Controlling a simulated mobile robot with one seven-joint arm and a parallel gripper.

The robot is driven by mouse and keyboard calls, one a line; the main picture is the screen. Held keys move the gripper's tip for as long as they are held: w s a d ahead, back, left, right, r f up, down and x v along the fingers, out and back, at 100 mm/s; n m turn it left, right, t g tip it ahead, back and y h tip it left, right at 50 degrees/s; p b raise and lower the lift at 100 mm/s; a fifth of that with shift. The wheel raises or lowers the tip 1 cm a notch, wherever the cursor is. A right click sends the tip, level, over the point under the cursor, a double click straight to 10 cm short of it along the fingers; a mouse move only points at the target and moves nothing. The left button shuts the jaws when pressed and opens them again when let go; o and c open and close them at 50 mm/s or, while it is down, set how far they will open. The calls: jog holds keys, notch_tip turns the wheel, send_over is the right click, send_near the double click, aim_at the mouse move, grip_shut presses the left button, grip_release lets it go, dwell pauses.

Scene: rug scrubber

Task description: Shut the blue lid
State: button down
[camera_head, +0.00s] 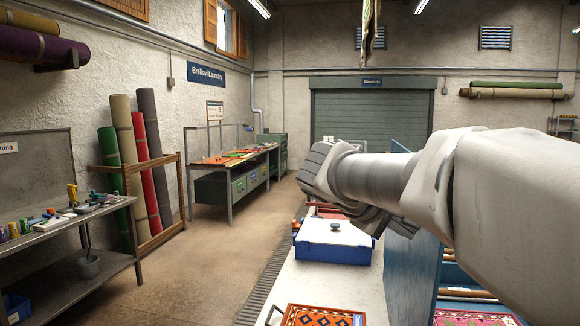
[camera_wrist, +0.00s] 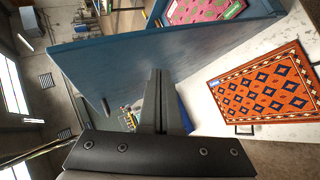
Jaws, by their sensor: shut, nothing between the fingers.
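The blue lid (camera_head: 408,282) appears as a large flat panel standing upright, open, along the right side of the white worktop in the head view. In the wrist view the blue lid (camera_wrist: 105,68) fills the upper middle, with a small dark handle (camera_wrist: 105,106) near one edge. My gripper (camera_wrist: 157,74) is shut and empty, its fingertips overlapping the panel's face in the picture. I cannot tell whether they touch it. In the head view my arm hides part of the area above the panel, and the fingertips are not clear.
A blue box with a white top and dark knob (camera_head: 335,244) stands on the white worktop (camera_head: 300,284). An orange patterned rug (camera_wrist: 264,88) lies on that worktop. A pink rug (camera_wrist: 200,10) lies beyond the panel. Floor to the left is clear.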

jog(key=w+a+r+n+t+h+b, duration=0.1)
jog(key=w+a+r+t+h, duration=0.1)
jog(key=w+r+h, duration=0.3)
jog(key=w+a+r+t+h, duration=0.15)
jog(key=w+r, duration=0.25)
jog(key=w, duration=0.4)
jog(key=w+d+p, duration=0.2)
jog(key=w+d, duration=0.1)
jog(key=d, duration=0.8)
jog(key=shift+d+p, duration=0.25)
jog(key=shift+p, duration=0.05)
jog(key=shift+f+g+y, duration=0.1)
jog(key=shift+g+y, duration=0.15)
